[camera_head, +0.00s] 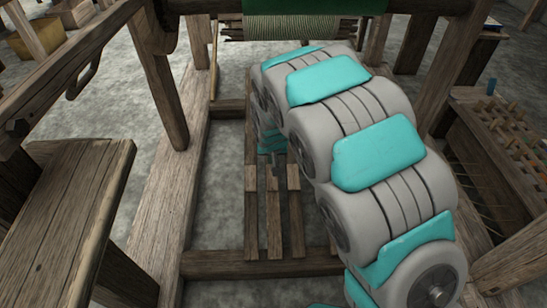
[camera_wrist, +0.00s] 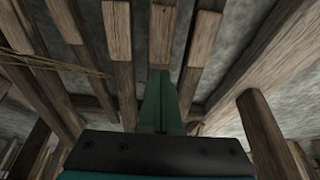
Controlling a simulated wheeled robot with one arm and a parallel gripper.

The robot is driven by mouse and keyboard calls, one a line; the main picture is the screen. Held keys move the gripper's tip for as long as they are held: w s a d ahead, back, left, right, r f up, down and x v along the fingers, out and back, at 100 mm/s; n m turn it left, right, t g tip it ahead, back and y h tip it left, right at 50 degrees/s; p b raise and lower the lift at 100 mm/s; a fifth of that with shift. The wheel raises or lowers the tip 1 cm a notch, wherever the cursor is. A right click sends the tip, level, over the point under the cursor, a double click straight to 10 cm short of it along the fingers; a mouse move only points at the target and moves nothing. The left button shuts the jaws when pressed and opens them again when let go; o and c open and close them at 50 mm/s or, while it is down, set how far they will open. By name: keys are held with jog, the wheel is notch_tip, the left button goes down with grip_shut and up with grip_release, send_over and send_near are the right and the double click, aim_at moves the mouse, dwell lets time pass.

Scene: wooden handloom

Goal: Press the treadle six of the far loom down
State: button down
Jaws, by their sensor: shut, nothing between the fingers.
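The loom's treadles are long wooden slats side by side low in the frame; a left one (camera_head: 252,220) and one beside it (camera_head: 273,225) show in the head view. My arm hides any treadles farther right. In the wrist view several slats run away from the camera, and a middle slat (camera_wrist: 163,32) lines up with my fingertips. My gripper (camera_wrist: 160,76) is shut and empty, its green fingers overlapping the near end of that slat. I cannot tell whether they touch it, or which slat is treadle six. In the head view the fingers are hard to make out.
A wooden bench (camera_head: 70,200) stands at the left. The loom's lower side beam (camera_head: 170,195) and front crossbar (camera_head: 245,263) border the treadles. A rack with pegs (camera_head: 500,130) is at the right. Cloth and warp threads (camera_head: 290,28) hang above. Bare floor shows left of the loom.

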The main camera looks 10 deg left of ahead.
aim_at(272, 179)
jog(key=f+b, duration=0.1)
jog(key=f, duration=0.7)
jog(key=w+f+b, duration=0.1)
jog(key=f, duration=0.3)
jog(key=shift+f+b, duration=0.3)
jog(key=shift+b, duration=0.05)
notch_tip(272, 179, up, 10)
jog(key=p, duration=0.2)
jog(key=shift+a+f+p, duration=0.1)
jog(key=shift+f+p, duration=0.15)
jog(key=shift+p, duration=0.15)
